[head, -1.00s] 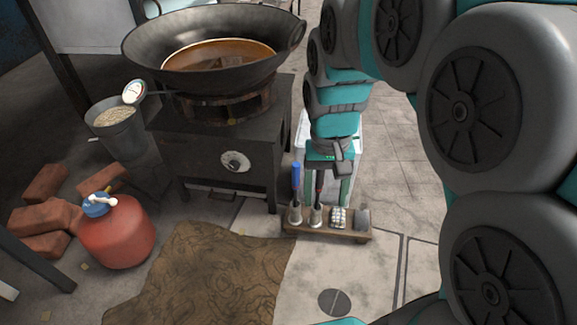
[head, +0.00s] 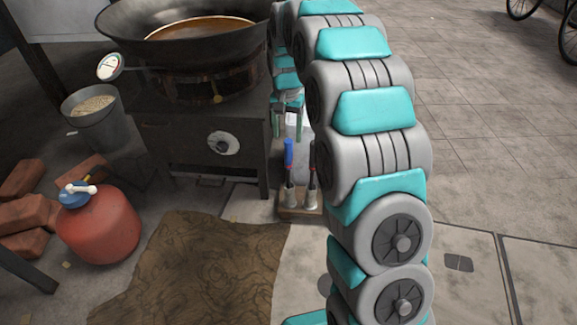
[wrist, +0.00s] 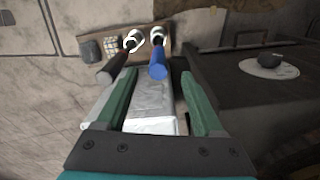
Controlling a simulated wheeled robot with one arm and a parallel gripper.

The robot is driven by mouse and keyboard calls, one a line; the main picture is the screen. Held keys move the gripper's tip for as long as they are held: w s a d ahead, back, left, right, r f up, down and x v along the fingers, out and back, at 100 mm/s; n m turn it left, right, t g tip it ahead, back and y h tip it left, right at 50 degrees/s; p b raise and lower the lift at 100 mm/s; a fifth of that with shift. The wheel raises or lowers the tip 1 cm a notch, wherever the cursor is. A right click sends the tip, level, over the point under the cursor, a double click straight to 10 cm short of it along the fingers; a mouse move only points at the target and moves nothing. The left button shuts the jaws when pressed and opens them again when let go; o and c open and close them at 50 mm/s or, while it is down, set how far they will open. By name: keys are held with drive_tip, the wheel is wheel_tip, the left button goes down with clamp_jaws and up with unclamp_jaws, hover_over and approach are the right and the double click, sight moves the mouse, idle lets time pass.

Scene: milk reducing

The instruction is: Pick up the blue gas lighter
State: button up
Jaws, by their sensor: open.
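The blue gas lighter (head: 288,153) stands upright, handle up, in a small metal cup on a wooden rack in the head view. In the wrist view its blue handle (wrist: 158,66) shows close to my gripper, between the lines of the two green fingers. My gripper (head: 288,133) is open, just above and behind the lighter in the head view; the fingers show apart in the wrist view (wrist: 157,74). I cannot tell whether the handle is within the jaws in depth. No finger visibly grips it.
A dark-handled tool (head: 312,161) stands close beside the lighter on the rack (head: 287,214). A black stove (head: 165,150) with a wok (head: 120,38) is left of it. A red gas cylinder (head: 103,226) stands left.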

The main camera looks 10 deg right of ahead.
sight(289, 150)
drive_tip(key=shift+w+d+f+b, duration=0.15)
drive_tip(key=shift+f+b, duration=0.2)
drive_tip(key=shift+f, duration=1.65)
drive_tip(key=shift+s+d+f+b, duration=0.1)
drive_tip(key=shift+f+b, duration=0.2)
drive_tip(key=shift+f, duration=1.65)
drive_tip(key=shift+c, duration=0.3)
clamp_jaws()
